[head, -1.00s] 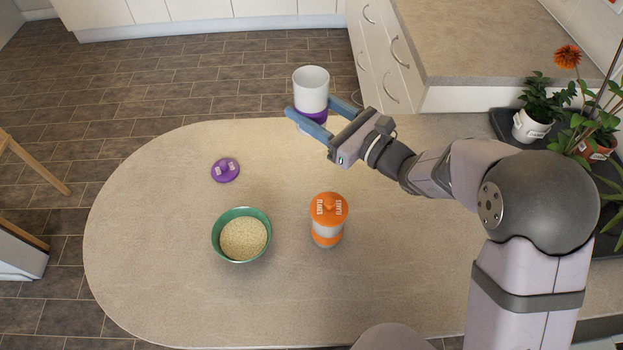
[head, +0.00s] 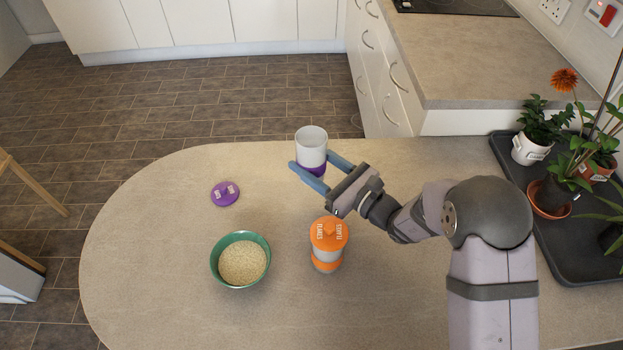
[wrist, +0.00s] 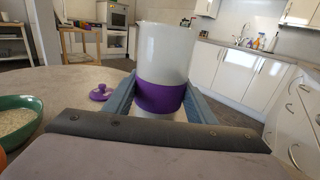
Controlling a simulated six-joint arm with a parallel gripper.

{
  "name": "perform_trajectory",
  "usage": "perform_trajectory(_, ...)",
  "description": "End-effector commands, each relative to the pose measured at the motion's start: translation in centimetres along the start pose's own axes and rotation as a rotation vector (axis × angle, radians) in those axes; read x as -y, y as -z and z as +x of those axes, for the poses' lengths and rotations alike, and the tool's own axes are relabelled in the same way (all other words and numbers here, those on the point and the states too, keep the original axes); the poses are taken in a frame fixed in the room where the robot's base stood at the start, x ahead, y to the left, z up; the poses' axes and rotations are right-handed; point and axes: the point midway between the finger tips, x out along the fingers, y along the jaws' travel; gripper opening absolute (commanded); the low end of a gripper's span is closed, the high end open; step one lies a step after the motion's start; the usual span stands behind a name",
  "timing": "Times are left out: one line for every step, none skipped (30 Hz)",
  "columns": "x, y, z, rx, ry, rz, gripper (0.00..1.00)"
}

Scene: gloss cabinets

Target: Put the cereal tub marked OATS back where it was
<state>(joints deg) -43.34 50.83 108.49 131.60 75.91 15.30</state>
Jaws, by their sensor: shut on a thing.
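My gripper (head: 324,174) is shut on a white tub with a purple band (head: 312,147), near the far edge of the table. The tub is upright and has no lid on; no lettering on it is readable here. In the wrist view the tub (wrist: 163,65) stands between the two blue fingers. I cannot tell whether its base touches the table. A purple lid (head: 225,193) lies apart on the table to the left. It also shows in the wrist view (wrist: 101,93).
A green bowl of oat-like flakes (head: 240,235) stands at the table's front middle. An orange-lidded tub marked FLAKES (head: 328,245) stands right of it. A dark tray (head: 566,262) with potted plants is at the right. The table's left part is clear.

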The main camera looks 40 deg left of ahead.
Motion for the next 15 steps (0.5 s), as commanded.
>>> perform_trajectory(0.0, 0.8, 0.0, 0.001, 0.0, 0.003, 0.2)
perform_trajectory(0.0, 1.3, 0.0, 0.001, 0.0, 0.002, 0.2)
perform_trajectory(0.0, 1.8, 0.0, 0.001, 0.001, 0.001, 0.2)
perform_trajectory(0.1, 2.1, 0.0, 0.001, 0.001, 0.001, 0.2)
perform_trajectory(0.1, 2.4, 0.0, 0.002, 0.001, 0.0, 0.2)
perform_trajectory(0.0, 2.8, 0.0, 0.003, 0.001, 0.001, 0.2)
perform_trajectory(0.1, 2.9, 0.0, 0.003, 0.001, 0.0, 0.2)
perform_trajectory(0.1, 3.0, 0.0, 0.004, 0.001, 0.0, 0.2)
perform_trajectory(0.1, 3.2, 0.0, 0.004, 0.001, 0.0, 0.2)
perform_trajectory(0.1, 3.2, 0.0, 0.004, 0.001, -0.001, 0.2)
perform_trajectory(0.1, 3.3, 0.0, 0.004, 0.001, -0.001, 0.2)
perform_trajectory(0.1, 3.3, 0.1, 0.004, 0.0, -0.001, 0.2)
perform_trajectory(0.1, 3.3, 0.1, 0.004, 0.0, -0.001, 0.2)
perform_trajectory(0.1, 3.3, 0.1, 0.004, 0.0, -0.001, 0.2)
perform_trajectory(0.1, 3.4, 0.1, 0.003, 0.0, -0.001, 0.2)
